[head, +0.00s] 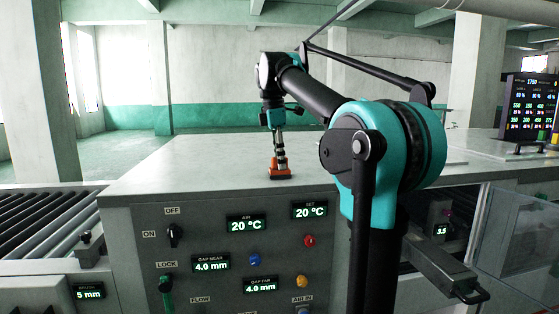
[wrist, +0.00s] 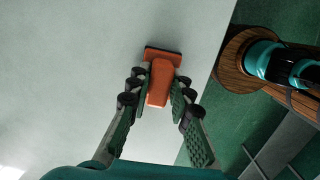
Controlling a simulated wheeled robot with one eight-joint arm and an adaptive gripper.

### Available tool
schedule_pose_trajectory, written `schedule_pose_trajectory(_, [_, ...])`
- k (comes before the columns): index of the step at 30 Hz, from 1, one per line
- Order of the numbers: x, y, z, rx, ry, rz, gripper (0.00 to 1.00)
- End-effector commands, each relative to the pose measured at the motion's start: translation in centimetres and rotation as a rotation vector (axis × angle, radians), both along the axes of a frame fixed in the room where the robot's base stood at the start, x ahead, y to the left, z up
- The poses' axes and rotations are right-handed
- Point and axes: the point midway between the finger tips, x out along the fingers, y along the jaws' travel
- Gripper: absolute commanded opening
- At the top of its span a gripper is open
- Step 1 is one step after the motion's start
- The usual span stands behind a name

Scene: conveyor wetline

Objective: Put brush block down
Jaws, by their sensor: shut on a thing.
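The brush block (wrist: 158,88) is orange with a dark strip at its far end. In the wrist view it sits between the two fingers of my gripper (wrist: 157,88), which is shut on its orange body. In the head view my gripper (head: 281,160) points straight down over the front part of the pale cabinet top (head: 190,160). The orange brush block (head: 280,174) shows at the fingertips, at or just above that surface. I cannot tell whether it touches the surface.
The cabinet front below carries knobs, buttons and displays, including a black knob (head: 175,235) and a green lock lever (head: 167,292). A roller conveyor (head: 40,225) lies at the left. A monitor (head: 528,105) stands at the right. The cabinet top around my gripper is clear.

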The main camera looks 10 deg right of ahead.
Motion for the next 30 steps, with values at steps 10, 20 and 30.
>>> schedule_pose_trajectory(10, [0.0, 0.0, -0.2, 0.000, 0.000, 0.000, 0.39])
schedule_pose_trajectory(20, [0.0, 0.0, -0.1, 0.000, 0.000, 0.000, 0.41])
schedule_pose_trajectory(30, [0.1, 0.5, 4.4, 0.000, 0.000, 0.001, 0.41])
